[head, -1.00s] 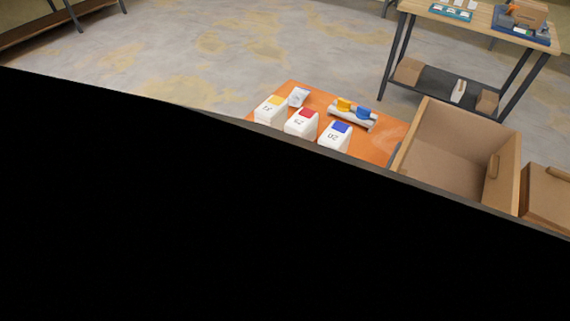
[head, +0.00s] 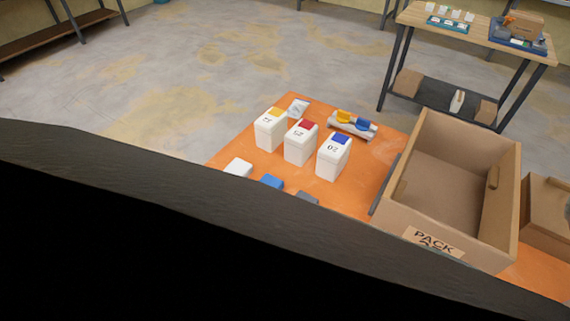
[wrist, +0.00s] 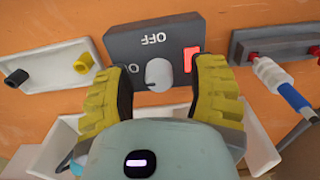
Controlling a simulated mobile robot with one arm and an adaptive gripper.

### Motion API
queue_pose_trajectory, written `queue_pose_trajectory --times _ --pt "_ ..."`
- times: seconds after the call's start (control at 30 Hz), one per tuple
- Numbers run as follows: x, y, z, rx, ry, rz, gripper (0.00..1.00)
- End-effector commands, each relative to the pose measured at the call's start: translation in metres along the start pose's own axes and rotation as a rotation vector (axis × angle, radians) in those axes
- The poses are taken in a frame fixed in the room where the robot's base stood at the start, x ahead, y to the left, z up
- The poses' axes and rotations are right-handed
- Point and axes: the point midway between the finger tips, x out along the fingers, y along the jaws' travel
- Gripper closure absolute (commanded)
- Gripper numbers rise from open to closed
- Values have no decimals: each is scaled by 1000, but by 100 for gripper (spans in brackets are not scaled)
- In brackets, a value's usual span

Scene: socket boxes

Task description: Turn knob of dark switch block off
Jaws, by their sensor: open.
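The dark switch block (wrist: 138,40) is in the upper middle of the wrist view, against an orange surface. It carries an OFF marking, a red lit patch (wrist: 190,60) on the right and a round light-grey knob (wrist: 158,74) low in its middle. My gripper (wrist: 163,72) is open, with one yellow-padded finger on each side of the knob. The fingers hide the block's lower corners, and I cannot tell whether they touch the knob. The knob's exact turn angle is unclear. My gripper does not show in the head view.
A pale plate (wrist: 52,62) with black and yellow plugs lies left of the block. A grey block (wrist: 280,42) with a red socket and a white-blue plug (wrist: 285,88) lies right. White bins (head: 302,145) and an open carton (head: 455,170) stand on the orange table (head: 350,190).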

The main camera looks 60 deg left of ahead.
Motion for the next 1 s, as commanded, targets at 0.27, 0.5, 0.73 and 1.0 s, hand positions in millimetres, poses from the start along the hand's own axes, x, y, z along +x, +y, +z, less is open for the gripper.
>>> queue_pose_trajectory --times 0.27,0.5,0.73,1.0 --pt "0 0 0 1 0 1 56" --pt "0 1 0 0 0 2 81" --pt "0 0 0 0 0 2 100" --pt "0 0 0 9 0 2 100"
